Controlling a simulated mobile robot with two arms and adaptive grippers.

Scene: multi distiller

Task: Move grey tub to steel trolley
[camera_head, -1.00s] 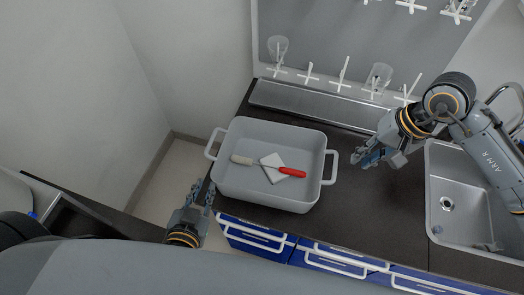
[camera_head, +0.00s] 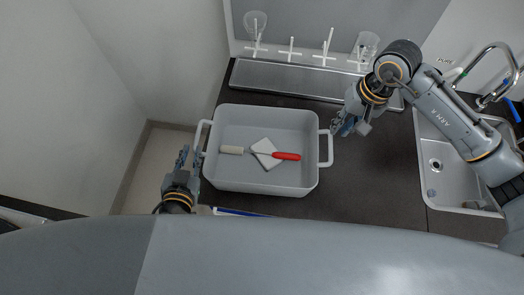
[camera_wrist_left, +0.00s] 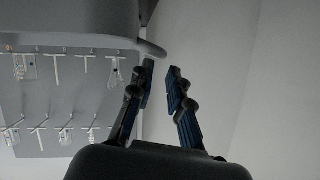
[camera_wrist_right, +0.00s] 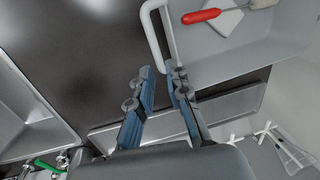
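The grey tub (camera_head: 235,178) stands on the dark worktop with a loop handle on its left and right ends. It holds a white-and-red-handled tool (camera_head: 286,156) and a pale flat piece. My left gripper (camera_head: 186,158) is open just outside the left handle (camera_head: 203,136); in the left wrist view its fingertips (camera_wrist_left: 160,68) lie just short of the tub's handle (camera_wrist_left: 150,47). My right gripper (camera_head: 340,125) is open by the right handle (camera_head: 327,148); in the right wrist view its fingertips (camera_wrist_right: 160,70) are close to the handle (camera_wrist_right: 152,35). I cannot make out the steel trolley.
A sink (camera_head: 437,165) with a tap (camera_head: 497,75) is at the right. Behind the tub is a metal drip tray (camera_head: 290,77) below a peg rack with glassware (camera_head: 255,23). A wall rises at the left. Bare worktop (camera_head: 385,165) lies between tub and sink.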

